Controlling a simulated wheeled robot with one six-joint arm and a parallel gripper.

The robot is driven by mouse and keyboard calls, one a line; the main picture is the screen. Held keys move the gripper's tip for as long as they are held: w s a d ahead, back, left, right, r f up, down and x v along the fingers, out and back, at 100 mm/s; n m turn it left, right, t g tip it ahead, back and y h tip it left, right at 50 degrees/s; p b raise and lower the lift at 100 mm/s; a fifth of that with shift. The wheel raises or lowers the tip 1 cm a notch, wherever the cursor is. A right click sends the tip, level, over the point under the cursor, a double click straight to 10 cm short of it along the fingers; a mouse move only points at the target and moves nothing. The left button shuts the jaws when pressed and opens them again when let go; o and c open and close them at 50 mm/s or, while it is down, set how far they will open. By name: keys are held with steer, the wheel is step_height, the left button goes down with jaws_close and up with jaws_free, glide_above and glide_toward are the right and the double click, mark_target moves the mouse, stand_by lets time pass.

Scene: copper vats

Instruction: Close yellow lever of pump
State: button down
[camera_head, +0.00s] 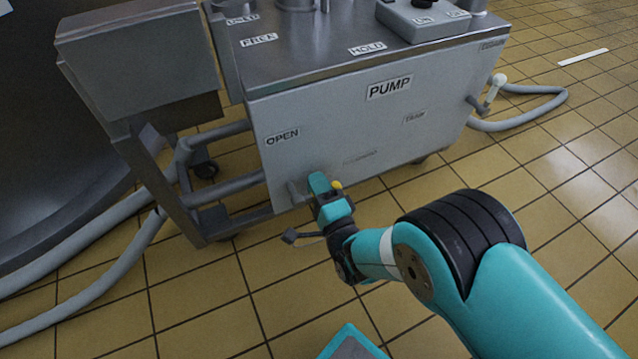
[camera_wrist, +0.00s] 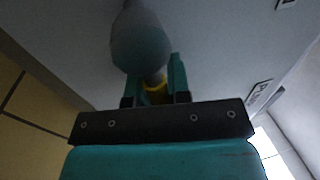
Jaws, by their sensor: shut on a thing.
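The grey pump (camera_head: 330,125) is a metal box labelled PUMP on its front. My gripper (camera_head: 322,190) is at the lower left of that front, below the OPEN label (camera_head: 282,137). The yellow lever (camera_head: 338,185) shows only as a small yellow tip beside my gripper. In the wrist view, a yellow part of the lever (camera_wrist: 156,92) sits between the two teal fingers of my gripper (camera_wrist: 155,82), which is shut on it. A rounded grey fitting (camera_wrist: 141,45) lies just beyond the fingers. Most of the lever is hidden by the fingers.
A white-tipped lever (camera_head: 495,88) and a looped grey hose (camera_head: 530,118) are at the pump's right side. Pipes and hoses (camera_head: 110,275) run along the left. A control box (camera_head: 425,20) stands on top.

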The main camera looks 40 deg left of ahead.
steer(key=c, duration=1.1)
jaws_free()
steer(key=shift+a, duration=0.1)
steer(key=shift+p+v, duration=4.2)
steer(key=shift+v, duration=4.55)
steer(key=shift+r, duration=0.1)
